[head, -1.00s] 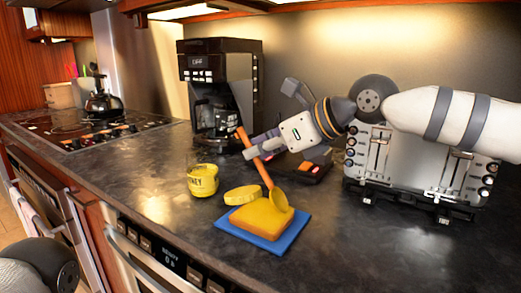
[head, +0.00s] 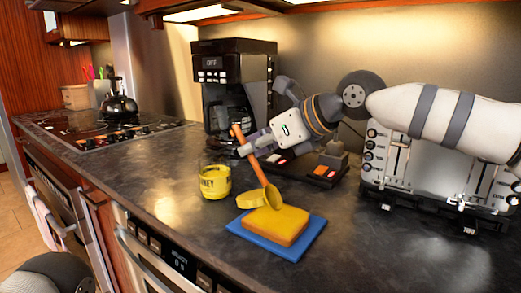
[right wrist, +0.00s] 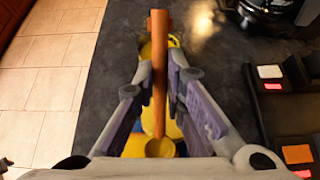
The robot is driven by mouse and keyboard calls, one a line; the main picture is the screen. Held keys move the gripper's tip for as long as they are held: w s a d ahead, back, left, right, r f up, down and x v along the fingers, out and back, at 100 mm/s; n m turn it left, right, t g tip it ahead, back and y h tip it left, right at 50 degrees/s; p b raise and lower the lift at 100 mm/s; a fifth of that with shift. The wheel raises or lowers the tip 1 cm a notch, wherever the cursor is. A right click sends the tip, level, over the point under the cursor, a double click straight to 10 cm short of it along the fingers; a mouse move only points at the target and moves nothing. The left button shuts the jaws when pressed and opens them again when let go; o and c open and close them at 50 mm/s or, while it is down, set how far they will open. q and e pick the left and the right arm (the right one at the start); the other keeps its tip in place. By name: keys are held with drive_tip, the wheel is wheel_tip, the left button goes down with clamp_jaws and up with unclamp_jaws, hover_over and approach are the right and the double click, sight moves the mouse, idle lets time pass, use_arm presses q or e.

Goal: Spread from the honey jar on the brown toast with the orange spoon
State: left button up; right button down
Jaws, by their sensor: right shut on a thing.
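The honey jar (head: 215,182), yellow with dark lettering, stands upright on the counter. The toast (head: 277,227) lies on a blue board (head: 304,240); its top is yellow and its sides are orange-brown. My right gripper (head: 254,144) is shut on the handle of the orange spoon (head: 261,174). The spoon is tilted, bowl down, at the toast's back edge; I cannot tell whether it touches. In the right wrist view the spoon (right wrist: 159,75) runs between the fingers (right wrist: 160,90) and partly hides yellow things below. My left gripper is out of view.
A yellow disc (head: 248,201), perhaps the lid, is between jar and toast. A coffee maker (head: 232,85) stands behind, and a toaster (head: 430,165) at the right. A dark panel with lit buttons (head: 318,172) is behind the spoon. The front right counter is clear.

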drive_tip(key=shift+w+a, duration=0.15)
drive_tip(key=shift+a, duration=0.05)
drive_tip(key=shift+r, duration=0.1)
drive_tip(key=shift+r, duration=0.1)
drive_tip(key=shift+r+p, duration=0.5)
drive_tip(key=shift+r, duration=2.9)
drive_tip(key=shift+f, duration=0.1)
